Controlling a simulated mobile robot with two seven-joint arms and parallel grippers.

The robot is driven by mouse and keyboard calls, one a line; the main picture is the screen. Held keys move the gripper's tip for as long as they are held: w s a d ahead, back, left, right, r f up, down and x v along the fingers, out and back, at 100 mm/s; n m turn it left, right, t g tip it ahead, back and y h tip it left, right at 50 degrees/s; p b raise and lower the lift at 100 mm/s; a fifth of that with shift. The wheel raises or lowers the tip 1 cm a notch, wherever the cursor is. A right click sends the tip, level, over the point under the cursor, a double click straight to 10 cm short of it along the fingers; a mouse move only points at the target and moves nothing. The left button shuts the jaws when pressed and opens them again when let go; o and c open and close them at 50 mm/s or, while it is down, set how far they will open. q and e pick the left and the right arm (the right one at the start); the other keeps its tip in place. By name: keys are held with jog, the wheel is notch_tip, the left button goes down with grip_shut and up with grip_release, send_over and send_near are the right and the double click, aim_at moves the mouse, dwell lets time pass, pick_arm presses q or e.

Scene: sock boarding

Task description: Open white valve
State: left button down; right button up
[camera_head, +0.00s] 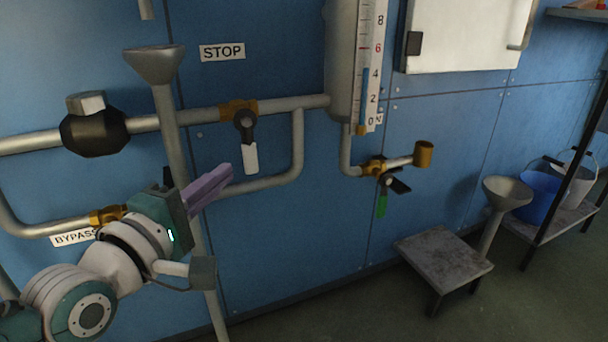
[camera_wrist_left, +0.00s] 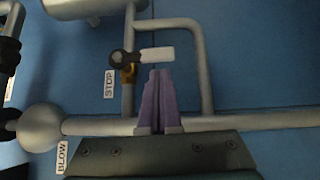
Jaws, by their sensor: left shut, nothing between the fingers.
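The white valve handle (camera_head: 250,158) hangs straight down from its black hub, below a brass valve body (camera_head: 238,110) on the upper horizontal pipe, under the STOP sign (camera_head: 222,51). In the left wrist view the white handle (camera_wrist_left: 157,54) lies just beyond the fingertips, beside the STOP label (camera_wrist_left: 109,84). My left gripper (camera_head: 226,172) has purple fingers that are shut and empty, pointing toward the handle from its lower left. The wrist view shows the same closed fingers (camera_wrist_left: 157,74), apart from the handle as far as I can tell. My right gripper is not in view.
A vertical drain pipe (camera_head: 168,115) with a funnel top stands behind my left wrist. A bypass pipe loops right of the white handle.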

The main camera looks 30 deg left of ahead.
pick_arm(q)
jog(key=shift+w+b, duration=0.3)
jog(key=shift+w, duration=0.8)
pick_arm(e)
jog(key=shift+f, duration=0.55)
